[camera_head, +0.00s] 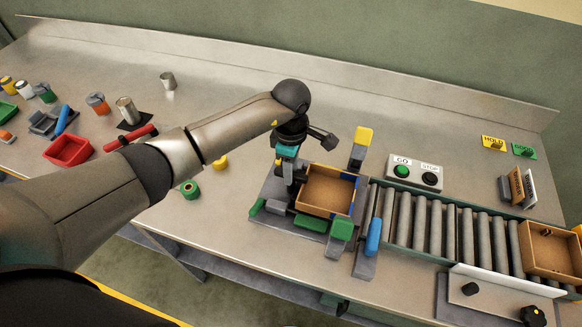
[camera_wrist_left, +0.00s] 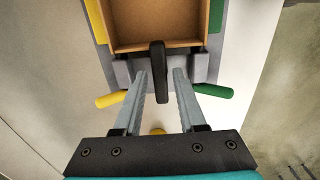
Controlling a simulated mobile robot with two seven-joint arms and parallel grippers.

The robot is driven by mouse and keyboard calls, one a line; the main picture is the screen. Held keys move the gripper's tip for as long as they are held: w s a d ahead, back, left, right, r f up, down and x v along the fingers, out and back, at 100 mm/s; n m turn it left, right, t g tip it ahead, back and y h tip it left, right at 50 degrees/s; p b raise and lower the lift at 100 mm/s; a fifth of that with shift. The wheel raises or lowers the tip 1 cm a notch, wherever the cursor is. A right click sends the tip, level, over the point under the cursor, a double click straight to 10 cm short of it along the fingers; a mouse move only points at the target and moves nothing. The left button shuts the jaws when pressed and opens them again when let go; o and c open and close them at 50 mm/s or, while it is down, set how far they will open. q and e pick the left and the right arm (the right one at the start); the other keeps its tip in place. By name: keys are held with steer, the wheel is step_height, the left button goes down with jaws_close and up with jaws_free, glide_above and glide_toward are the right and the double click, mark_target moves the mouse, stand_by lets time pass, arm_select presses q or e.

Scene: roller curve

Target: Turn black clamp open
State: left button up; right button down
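The black clamp (camera_wrist_left: 158,75) shows in the left wrist view as a dark upright lever at the near wall of the brown box (camera_wrist_left: 155,45). My left gripper (camera_wrist_left: 157,78) is open, with one grey finger on each side of the lever. Gaps show between the lever and both fingers. In the head view my left gripper (camera_head: 291,182) points down at the left side of the brown box (camera_head: 328,210); there the clamp is hard to tell from the dark gripper. My right gripper is not in view.
A yellow handle (camera_wrist_left: 110,98) and a green handle (camera_wrist_left: 213,90) flank the fingers. The box sits in a grey fixture beside the roller conveyor (camera_head: 450,225). A blue handle (camera_head: 373,237), a yellow block (camera_head: 363,135) and a button panel (camera_head: 415,172) stand nearby.

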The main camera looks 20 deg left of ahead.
arm_select(q)
jaws_close()
stand_by(0.4)
steer(key=shift+a+f+m+b, duration=0.1)
steer(key=shift+m+b, duration=0.9)
steer(key=shift+b, duration=0.15)
steer(key=m+b, duration=1.1)
steer(key=b, duration=0.1)
steer(key=shift+m+b, duration=0.3)
steer(key=shift+b, duration=0.05)
steer(key=shift+m+b, duration=1.75)
steer(key=shift+m, duration=0.45)
steer(key=shift+r, duration=0.2)
steer(key=shift+o, duration=1.2)
jaws_free()
